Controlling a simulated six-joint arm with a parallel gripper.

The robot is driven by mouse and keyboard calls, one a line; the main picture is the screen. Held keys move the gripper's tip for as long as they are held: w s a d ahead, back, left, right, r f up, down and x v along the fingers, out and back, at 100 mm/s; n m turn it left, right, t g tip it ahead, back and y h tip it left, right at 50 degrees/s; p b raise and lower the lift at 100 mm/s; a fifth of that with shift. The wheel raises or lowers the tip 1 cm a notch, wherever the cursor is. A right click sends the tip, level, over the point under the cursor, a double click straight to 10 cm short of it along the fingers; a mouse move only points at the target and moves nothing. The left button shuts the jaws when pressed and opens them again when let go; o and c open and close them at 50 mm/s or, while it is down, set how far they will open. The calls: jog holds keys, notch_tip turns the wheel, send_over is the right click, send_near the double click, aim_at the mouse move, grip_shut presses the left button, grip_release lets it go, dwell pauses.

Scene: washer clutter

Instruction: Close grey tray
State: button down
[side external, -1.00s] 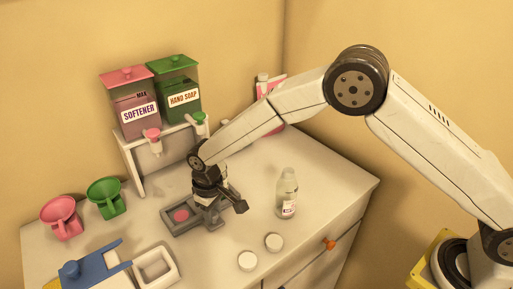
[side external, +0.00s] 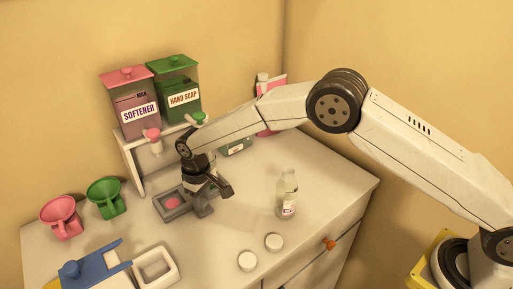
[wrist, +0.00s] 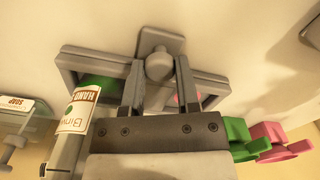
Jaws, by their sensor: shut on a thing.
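The grey tray (side external: 171,214) lies on the white top below the dispenser stand, with pink contents showing at its left end. In the wrist view the tray (wrist: 75,64) shows a green patch on one side and pink on the other. Its grey lid (wrist: 160,40) lies across the middle and sticks out past one long edge, so the tray is partly uncovered. My gripper (wrist: 159,66) is shut on the round lid knob (wrist: 160,67), with a finger on each side. In the side view my gripper (side external: 206,200) hides the tray's right end and most of the lid.
A clear bottle (side external: 287,196) and two white caps (side external: 260,251) stand to the right. Pink (side external: 62,217) and green scoops (side external: 106,198), a blue-lidded tray (side external: 90,264) and a white tray (side external: 156,268) are to the left. Softener (side external: 133,107) and hand soap (side external: 179,92) dispensers stand behind.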

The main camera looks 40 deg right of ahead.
jog(key=shift+w+a, duration=0.1)
jog(key=shift+w, duration=0.4)
jog(key=shift+c, duration=1.6)
grip_release()
jog(key=shift+r, duration=0.1)
jog(key=shift+r, duration=3.85)
